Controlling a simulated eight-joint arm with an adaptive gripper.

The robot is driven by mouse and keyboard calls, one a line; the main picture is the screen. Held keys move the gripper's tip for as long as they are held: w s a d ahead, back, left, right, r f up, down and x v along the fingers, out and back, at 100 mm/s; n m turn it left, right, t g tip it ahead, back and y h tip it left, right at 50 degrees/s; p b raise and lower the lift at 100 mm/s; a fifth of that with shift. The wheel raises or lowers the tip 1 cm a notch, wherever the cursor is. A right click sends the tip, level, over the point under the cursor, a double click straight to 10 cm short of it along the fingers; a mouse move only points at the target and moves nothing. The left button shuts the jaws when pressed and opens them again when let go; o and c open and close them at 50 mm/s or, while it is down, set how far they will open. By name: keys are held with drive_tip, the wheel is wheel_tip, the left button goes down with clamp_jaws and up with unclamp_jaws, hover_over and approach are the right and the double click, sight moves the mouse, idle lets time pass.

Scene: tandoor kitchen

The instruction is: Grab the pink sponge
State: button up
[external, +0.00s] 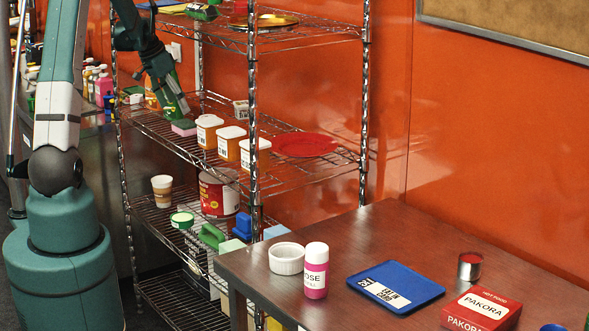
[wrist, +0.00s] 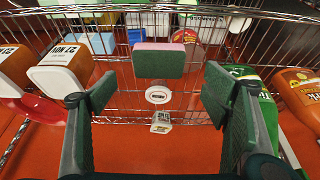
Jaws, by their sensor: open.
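The sponge (external: 184,128) lies on the upper-middle wire shelf, green on top with a pink layer below. In the wrist view the sponge (wrist: 158,62) sits ahead of my gripper (wrist: 157,95), near the centre line between its two spread fingers. My gripper (external: 177,108) is open and empty, pointing down close to the sponge in the external view. The fingers look apart from the sponge, but the exact gap is hard to tell.
White-lidded orange tubs (external: 230,142) and a red plate (external: 304,143) stand along the same wire shelf (external: 285,178). A shelf post (external: 254,90) rises nearby.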

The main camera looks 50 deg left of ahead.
sight(185, 123)
drive_tip(key=shift+x, duration=0.85)
drive_tip(key=shift+w, duration=0.1)
drive_tip(key=shift+x, duration=2.55)
drive_tip(key=shift+d, duration=0.1)
drive_tip(key=shift+c, duration=0.2)
drive_tip(key=c, duration=0.7)
